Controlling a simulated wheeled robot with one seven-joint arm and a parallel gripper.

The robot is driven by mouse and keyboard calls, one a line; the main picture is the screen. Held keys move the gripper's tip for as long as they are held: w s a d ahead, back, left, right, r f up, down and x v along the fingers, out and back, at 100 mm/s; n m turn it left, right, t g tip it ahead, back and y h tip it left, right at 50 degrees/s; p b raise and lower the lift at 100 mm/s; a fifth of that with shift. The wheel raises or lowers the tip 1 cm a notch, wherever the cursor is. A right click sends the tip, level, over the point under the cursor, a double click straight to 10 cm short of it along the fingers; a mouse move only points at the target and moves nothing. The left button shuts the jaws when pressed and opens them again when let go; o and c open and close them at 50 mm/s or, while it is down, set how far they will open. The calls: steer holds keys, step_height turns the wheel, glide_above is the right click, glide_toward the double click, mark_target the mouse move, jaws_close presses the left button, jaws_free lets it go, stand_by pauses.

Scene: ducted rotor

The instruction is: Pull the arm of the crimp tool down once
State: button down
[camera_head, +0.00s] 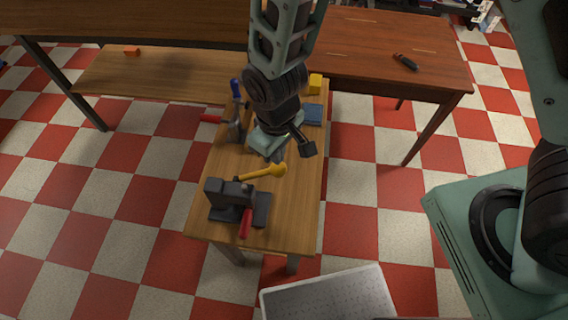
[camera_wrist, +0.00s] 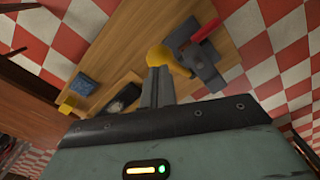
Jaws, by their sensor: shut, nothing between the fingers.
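A grey bench tool (camera_head: 238,202), which looks like the crimp tool, stands near the front end of the narrow wooden table. Its yellow arm (camera_head: 260,173) has a round knob at the right end and extends back from the body. A red handle (camera_head: 245,223) sticks out at its front. My gripper (camera_head: 279,159) is shut and empty, just behind the yellow knob. In the wrist view the shut fingers (camera_wrist: 158,83) overlap the yellow knob (camera_wrist: 160,56); I cannot tell whether they touch it. The grey body (camera_wrist: 205,75) and red handle (camera_wrist: 205,29) lie beyond, to the right.
A second grey tool (camera_head: 233,131) with blue and red handles stands farther back on the table (camera_head: 205,190). A blue block (camera_head: 313,114) and a yellow block (camera_head: 315,83) lie behind my arm. A brown table (camera_head: 400,45) with a screwdriver (camera_head: 405,62) is behind.

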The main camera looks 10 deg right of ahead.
mark_target(285, 167)
steer(key=shift+f, duration=0.1)
stand_by(0.3)
steer(key=shift+f+b, duration=0.75)
steer(key=shift+f, duration=0.2)
steer(key=shift+s+d+f+b, duration=0.1)
steer(key=shift+d+f+b, duration=0.25)
steer(key=shift+f, duration=0.2)
steer(key=shift+s+d+f+b, duration=0.1)
steer(key=shift+d+f+b, duration=0.1)
steer(key=shift+f+b, duration=0.15)
steer(key=shift+s+d+f+b, duration=0.15)
steer(key=shift+f+b, duration=0.1)
steer(key=shift+f, duration=0.2)
steer(key=shift+d+f+b, duration=0.35)
steer(key=shift+f+b, duration=0.25)
steer(key=shift+f, duration=0.35)
